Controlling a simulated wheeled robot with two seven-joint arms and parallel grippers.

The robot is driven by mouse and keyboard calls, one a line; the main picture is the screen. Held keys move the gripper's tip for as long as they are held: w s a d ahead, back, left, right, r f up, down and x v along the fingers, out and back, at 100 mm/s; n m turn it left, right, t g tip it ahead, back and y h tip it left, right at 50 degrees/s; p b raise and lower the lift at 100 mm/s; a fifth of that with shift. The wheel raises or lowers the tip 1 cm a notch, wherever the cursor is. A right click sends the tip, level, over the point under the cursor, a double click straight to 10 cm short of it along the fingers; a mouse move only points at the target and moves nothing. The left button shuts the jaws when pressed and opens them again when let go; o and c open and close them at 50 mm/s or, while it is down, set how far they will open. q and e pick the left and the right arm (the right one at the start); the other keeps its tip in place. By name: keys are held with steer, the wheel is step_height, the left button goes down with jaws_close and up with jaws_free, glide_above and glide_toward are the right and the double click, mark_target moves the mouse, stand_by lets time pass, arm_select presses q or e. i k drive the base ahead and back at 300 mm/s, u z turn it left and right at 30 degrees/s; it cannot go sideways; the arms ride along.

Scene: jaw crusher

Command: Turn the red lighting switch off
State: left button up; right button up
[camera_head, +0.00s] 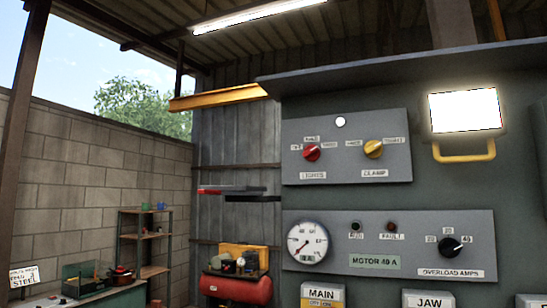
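The red lighting switch (311,152) is a round rotary knob on the upper grey panel (345,172), above a plate reading LIGHTS. Small position labels sit to its left, above it and to its right; their text is too small to read surely. I cannot tell for certain which label the knob points at. Neither of my grippers is in view, and nothing covers the knob.
A lower panel (410,225) holds a gauge (306,242) and a black knob (449,246). A work lamp (465,110) glows at right; a ceiling light (258,15) is lit. The panel front is unobstructed.

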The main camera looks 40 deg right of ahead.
mark_target(312, 152)
steer(key=i, duration=2.6)
steer(key=z, duration=2.8)
